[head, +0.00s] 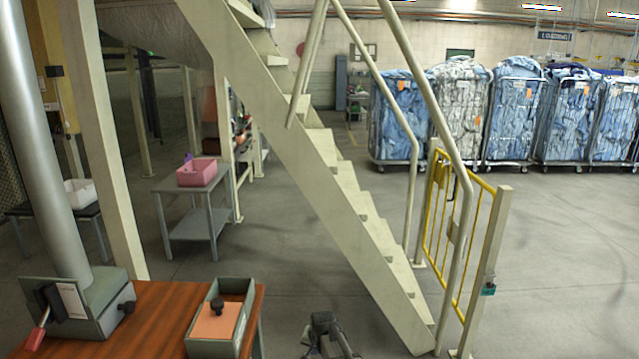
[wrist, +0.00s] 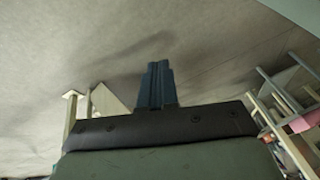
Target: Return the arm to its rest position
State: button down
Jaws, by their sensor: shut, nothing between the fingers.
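My gripper (wrist: 158,68) shows in the middle of the wrist view, its two dark blue-grey fingers pressed together with nothing between them. Plain grey floor lies beyond the fingertips. In the head view, a dark grey part of my arm shows low at the bottom edge, to the right of the wooden table. The fingertips cannot be made out there, and most of the arm is out of the picture.
The wooden table (head: 150,300) at lower left bears a green-grey tray (head: 247,296) and a lever device (head: 100,310). A cream staircase (head: 350,215) and yellow gate (head: 436,225) stand ahead. A pink bin (head: 197,174) sits on a grey side table. Floor at right is clear.

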jog(key=s+d+f+g, duration=0.2)
jog(key=s+d+f, duration=0.25)
jog(key=s, duration=0.35)
jog(key=s+d+f+n+g+h, duration=0.1)
jog(key=s+d+f, duration=0.2)
jog(key=s+f, duration=0.4)
jog(key=s+d+f+g, duration=0.2)
jog(key=s+d+f, duration=0.25)
jog(key=s, duration=0.55)
jog(key=s+d+f+g, duration=0.1)
jog(key=s+d+g, duration=0.1)
jog(key=s, duration=0.8)
jog(key=s+d+f+n+g, duration=0.1)
jog(key=s+d+f+g, duration=0.1)
jog(key=s, duration=0.8)
jog(key=s+d+f+n+g, duration=0.1)
jog(key=s+d, duration=0.1)
jog(key=s, duration=0.8)
jog(key=shift+s+d+f+g+h, duration=0.2)
jog(key=shift+s+d+g+h, duration=0.1)
jog(key=shift+d+g, duration=0.1)
jog(key=c, duration=1.8)
grip_release()
